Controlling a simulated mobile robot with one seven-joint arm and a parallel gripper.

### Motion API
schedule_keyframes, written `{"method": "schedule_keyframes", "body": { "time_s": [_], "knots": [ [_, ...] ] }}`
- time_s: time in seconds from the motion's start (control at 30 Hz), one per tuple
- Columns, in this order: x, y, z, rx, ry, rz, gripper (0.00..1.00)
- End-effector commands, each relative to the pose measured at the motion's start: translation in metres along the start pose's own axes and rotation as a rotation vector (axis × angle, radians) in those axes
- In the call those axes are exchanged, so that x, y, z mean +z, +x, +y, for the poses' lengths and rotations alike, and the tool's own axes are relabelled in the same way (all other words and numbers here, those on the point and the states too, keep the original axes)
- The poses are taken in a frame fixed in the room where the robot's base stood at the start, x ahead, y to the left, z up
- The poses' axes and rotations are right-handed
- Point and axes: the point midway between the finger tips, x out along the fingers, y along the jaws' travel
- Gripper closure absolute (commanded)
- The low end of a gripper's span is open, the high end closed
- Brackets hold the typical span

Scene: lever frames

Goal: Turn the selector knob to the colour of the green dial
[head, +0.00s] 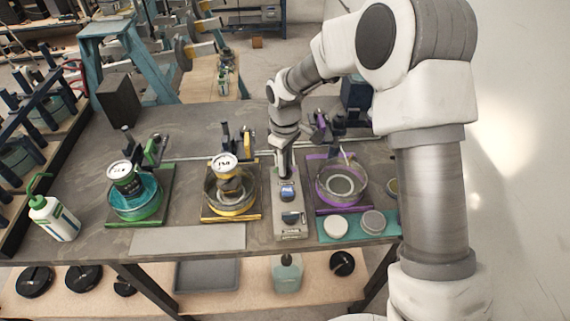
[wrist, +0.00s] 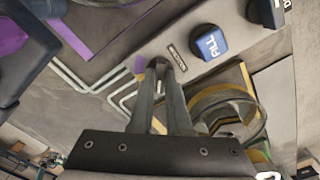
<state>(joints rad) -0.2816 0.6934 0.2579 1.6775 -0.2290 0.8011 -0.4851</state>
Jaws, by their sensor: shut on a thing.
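The control box (head: 291,214) stands on the bench between the yellow and purple stations. My gripper (head: 286,170) reaches down to its far end. In the wrist view my gripper (wrist: 166,68) is shut at the box's top beside a small dark label (wrist: 178,55), which seems to mark the selector. The selector knob is mostly hidden between the fingers. A purple patch (wrist: 139,64) shows beside the fingertips; a green patch is not visible. The green station (head: 137,205), with a can over its round dish, is at the left. No green dial face can be made out.
The yellow station (head: 232,214) is left of the box, the purple station (head: 326,207) right. A white bottle (head: 54,219) stands far left.

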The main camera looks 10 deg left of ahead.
Motion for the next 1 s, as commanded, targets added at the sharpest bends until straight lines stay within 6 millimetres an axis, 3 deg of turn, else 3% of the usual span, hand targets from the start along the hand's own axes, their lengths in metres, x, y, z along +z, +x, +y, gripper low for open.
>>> {"method": "schedule_keyframes", "body": {
  "time_s": [0.17, 0.2, 0.33, 0.73, 0.87, 1.0],
  "knots": [
    [-0.001, -0.001, 0.001, 0.002, 0.001, 0.002, 1.0],
    [-0.001, -0.001, 0.001, 0.002, 0.001, 0.002, 0.8],
    [-0.001, -0.001, 0.001, 0.001, 0.001, 0.002, 0.56],
    [-0.001, -0.007, 0.001, 0.002, 0.002, 0.003, 0.55],
    [-0.001, -0.027, 0.001, 0.004, 0.002, 0.005, 0.55],
    [-0.001, -0.06, 0.001, 0.005, 0.002, 0.006, 0.55]
  ]
}}
